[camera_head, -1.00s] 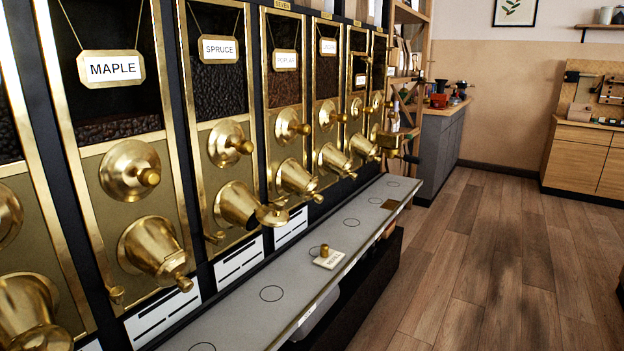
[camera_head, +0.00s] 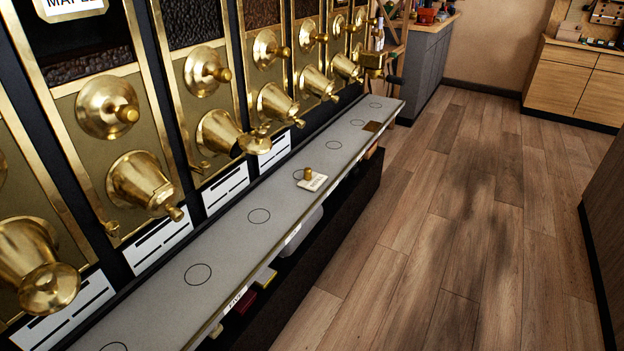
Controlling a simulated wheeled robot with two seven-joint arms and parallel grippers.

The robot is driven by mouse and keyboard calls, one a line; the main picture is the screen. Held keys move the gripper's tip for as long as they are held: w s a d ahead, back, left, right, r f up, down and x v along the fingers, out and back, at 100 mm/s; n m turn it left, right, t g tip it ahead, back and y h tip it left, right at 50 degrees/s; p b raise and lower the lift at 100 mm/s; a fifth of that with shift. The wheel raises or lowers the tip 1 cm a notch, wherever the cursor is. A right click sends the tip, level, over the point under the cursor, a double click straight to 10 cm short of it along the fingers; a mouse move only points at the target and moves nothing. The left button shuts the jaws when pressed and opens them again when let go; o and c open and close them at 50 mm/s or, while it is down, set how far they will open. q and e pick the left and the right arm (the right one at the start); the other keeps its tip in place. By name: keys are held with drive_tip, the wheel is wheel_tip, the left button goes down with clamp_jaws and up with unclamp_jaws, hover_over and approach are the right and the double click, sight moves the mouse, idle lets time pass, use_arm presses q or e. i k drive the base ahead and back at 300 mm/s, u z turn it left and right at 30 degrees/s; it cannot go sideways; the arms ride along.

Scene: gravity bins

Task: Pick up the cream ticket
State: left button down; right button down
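A small cream ticket (camera_head: 315,183) with dark print lies on the long grey counter ledge below the gold dispensers. A small brass knob-like piece (camera_head: 308,173) stands at its back edge; I cannot tell whether it rests on the ticket. The print is too small to read. Neither of my grippers is in view.
Gold dispensers with knobs and spouts (camera_head: 137,182) line the left, overhanging the grey ledge (camera_head: 228,245) with its marked circles. A brown square (camera_head: 372,127) lies farther along it. Small items sit on a shelf beneath. The wooden floor (camera_head: 450,220) at right is clear.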

sight(312, 181)
drive_tip(key=z, duration=0.8)
drive_tip(key=i, duration=2.95)
drive_tip(key=u, duration=3.75)
